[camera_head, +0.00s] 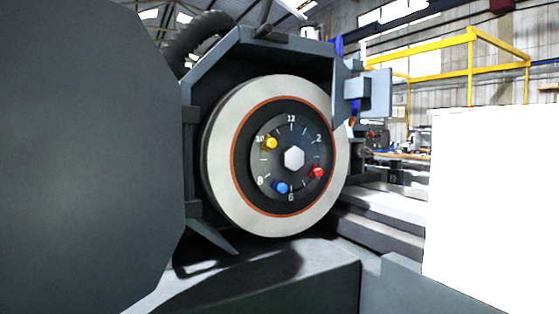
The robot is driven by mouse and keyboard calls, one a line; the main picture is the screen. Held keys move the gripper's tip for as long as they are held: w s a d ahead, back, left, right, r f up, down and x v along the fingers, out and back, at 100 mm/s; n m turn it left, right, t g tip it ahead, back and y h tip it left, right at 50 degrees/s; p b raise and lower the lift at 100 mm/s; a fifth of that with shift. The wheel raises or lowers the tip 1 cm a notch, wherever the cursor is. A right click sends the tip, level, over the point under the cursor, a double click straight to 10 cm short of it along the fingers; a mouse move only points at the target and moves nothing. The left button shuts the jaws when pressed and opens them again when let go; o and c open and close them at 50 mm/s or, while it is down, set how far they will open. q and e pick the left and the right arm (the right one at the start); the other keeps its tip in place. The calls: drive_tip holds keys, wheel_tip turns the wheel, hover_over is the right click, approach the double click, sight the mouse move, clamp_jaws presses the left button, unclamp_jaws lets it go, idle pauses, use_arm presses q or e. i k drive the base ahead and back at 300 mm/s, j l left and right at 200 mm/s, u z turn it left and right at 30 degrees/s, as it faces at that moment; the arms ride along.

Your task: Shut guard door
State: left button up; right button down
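The guard door (85,150) is a large dark grey panel with cut corners that fills the left of the head view. It stands open, swung out to the left of the wheel guard housing (255,48). The housing's front is uncovered. The grinding wheel (222,160) shows inside it, with an orange ring and a numbered dark hub (292,158). A latch-like bracket (368,90) sits on the housing's right edge. The door's left edge lies outside the picture. Neither of my grippers is in view.
Yellow, blue and red knobs (317,172) stick out from the hub around a white hexagonal nut. A bright white block (490,200) stands at the right. The grey machine bed (310,280) lies below the wheel. A yellow frame (470,70) stands far behind.

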sight(93, 221)
drive_tip(key=j+z, duration=0.1)
drive_tip(key=j, duration=0.25)
drive_tip(key=k+j, duration=0.15)
drive_tip(key=j, duration=0.2)
drive_tip(key=k+j+z, duration=0.15)
drive_tip(key=j, duration=0.2)
drive_tip(key=j+z, duration=0.1)
drive_tip(key=j, duration=0.25)
drive_tip(key=k+j+z, duration=0.15)
drive_tip(key=j, duration=0.2)
drive_tip(key=j+z, duration=0.15)
drive_tip(key=j, duration=0.2)
drive_tip(key=k+j+z, duration=0.15)
drive_tip(key=i+j+z, duration=0.1)
drive_tip(key=j, duration=0.4)
drive_tip(key=i+j+z, duration=0.1)
drive_tip(key=j, duration=0.35)
drive_tip(key=k+j+u, duration=0.1)
drive_tip(key=k+j, duration=0.15)
drive_tip(key=k, duration=0.2)
drive_tip(key=k+j, duration=0.3)
drive_tip(key=k, duration=0.2)
drive_tip(key=i+l+u, duration=0.1)
drive_tip(key=i+l, duration=0.55)
drive_tip(key=l, duration=0.15)
